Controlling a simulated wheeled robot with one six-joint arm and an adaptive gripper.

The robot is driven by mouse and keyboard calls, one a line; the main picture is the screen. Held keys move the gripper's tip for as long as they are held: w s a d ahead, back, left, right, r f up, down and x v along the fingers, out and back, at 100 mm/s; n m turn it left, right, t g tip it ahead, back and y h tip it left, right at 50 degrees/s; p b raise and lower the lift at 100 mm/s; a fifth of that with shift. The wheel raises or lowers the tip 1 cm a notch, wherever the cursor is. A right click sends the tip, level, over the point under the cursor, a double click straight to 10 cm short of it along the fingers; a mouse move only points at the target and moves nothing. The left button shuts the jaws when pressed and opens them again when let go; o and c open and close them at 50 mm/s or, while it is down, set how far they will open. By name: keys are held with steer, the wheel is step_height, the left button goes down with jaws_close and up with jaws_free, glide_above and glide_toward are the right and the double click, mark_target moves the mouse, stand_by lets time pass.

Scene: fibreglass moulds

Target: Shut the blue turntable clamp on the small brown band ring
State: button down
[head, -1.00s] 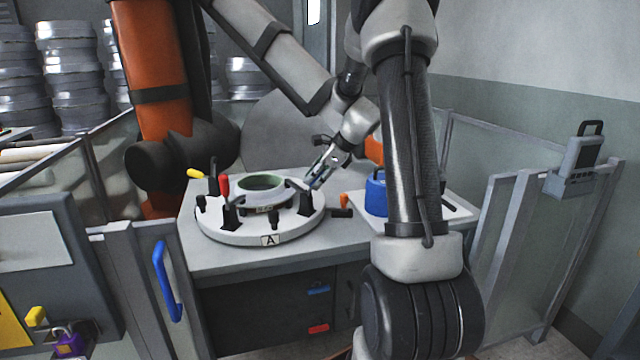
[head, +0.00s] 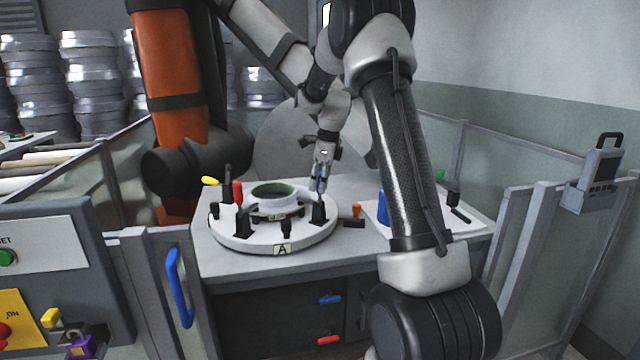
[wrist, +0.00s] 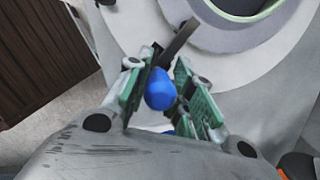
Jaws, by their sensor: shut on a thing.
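The white turntable (head: 232,240), marked A, stands on the grey table. A pale ring with a greenish inside (head: 275,201) sits on it; I cannot make out a brown band. The ring's pale wall also shows at the top of the wrist view (wrist: 198,32). My gripper (head: 317,192) points down at the turntable's right side, over a black clamp (head: 319,213). In the wrist view my gripper (wrist: 160,88) is shut on the blue clamp handle (wrist: 160,91). A dark clamp bar (wrist: 178,44) runs from the handle towards the ring. Whether its tip touches the ring is unclear.
A blue container (head: 383,207) stands on a white board at the right, partly behind my arm. An orange robot arm (head: 172,70) stands at the back left. Glass fence panels flank the table.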

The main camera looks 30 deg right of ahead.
steer(key=c, duration=1.2)
jaws_free()
steer(key=shift+f, duration=0.1)
steer(key=shift+c, duration=0.2)
step_height(320, 180, up, 12)
steer(key=s+d, duration=0.1)
steer(key=shift+s+d, duration=0.15)
steer(key=shift+d, duration=0.2)
steer(key=shift+f, duration=0.1)
